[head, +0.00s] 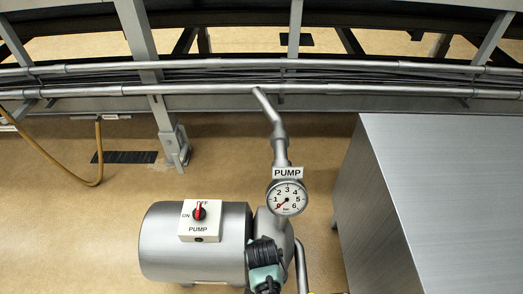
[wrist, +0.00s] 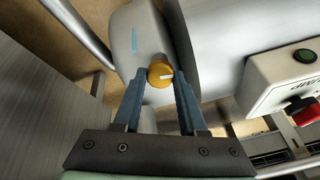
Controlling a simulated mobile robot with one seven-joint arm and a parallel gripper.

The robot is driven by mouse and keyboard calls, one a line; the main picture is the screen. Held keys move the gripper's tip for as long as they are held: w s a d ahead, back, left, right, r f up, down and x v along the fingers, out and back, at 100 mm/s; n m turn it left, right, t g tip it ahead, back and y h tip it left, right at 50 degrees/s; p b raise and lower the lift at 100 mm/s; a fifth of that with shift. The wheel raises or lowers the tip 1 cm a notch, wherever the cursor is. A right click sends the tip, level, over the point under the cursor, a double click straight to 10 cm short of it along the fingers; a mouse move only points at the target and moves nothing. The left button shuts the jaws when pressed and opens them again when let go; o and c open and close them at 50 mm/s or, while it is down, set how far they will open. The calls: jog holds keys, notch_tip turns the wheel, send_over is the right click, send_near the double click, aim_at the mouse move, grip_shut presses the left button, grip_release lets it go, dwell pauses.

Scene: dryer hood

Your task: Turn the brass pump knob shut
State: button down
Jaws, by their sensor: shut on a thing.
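The brass pump knob (wrist: 160,72) shows in the wrist view as a round yellow knob with a pale mark on its face, pointing to the right. It sits on the grey pump housing (wrist: 133,75). My gripper (wrist: 160,84) has its two blue-grey fingers on either side of the knob and is shut on it. A light-blue strip (wrist: 134,40) is on the housing above and left of the knob. In the head view my gripper (head: 265,254) is over the pump's front end and hides the knob.
The PUMP dial gauge (head: 287,197) has its red needle near 0. A switch box (head: 199,221) with a red knob (head: 199,211) sits on the motor (head: 158,246). A large metal cabinet (head: 430,185) stands close on the right. Pipes (head: 220,89) run across the back.

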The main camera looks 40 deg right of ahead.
jog(key=m+p, duration=0.2)
jog(key=m, duration=0.2)
jog(key=shift+s+r, duration=0.1)
jog(key=m+p, duration=0.1)
jog(key=m, duration=0.3)
jog(key=shift+p, duration=0.4)
jog(key=m+p, duration=0.1)
jog(key=m, duration=0.3)
jog(key=shift+s+m, duration=0.1)
jog(key=shift+m, duration=0.2)
jog(key=shift+f+m+p, duration=0.2)
jog(key=shift+m+p, duration=0.35)
jog(key=shift+m, duration=1.35)
jog(key=shift+c, duration=2.3)
grip_release()
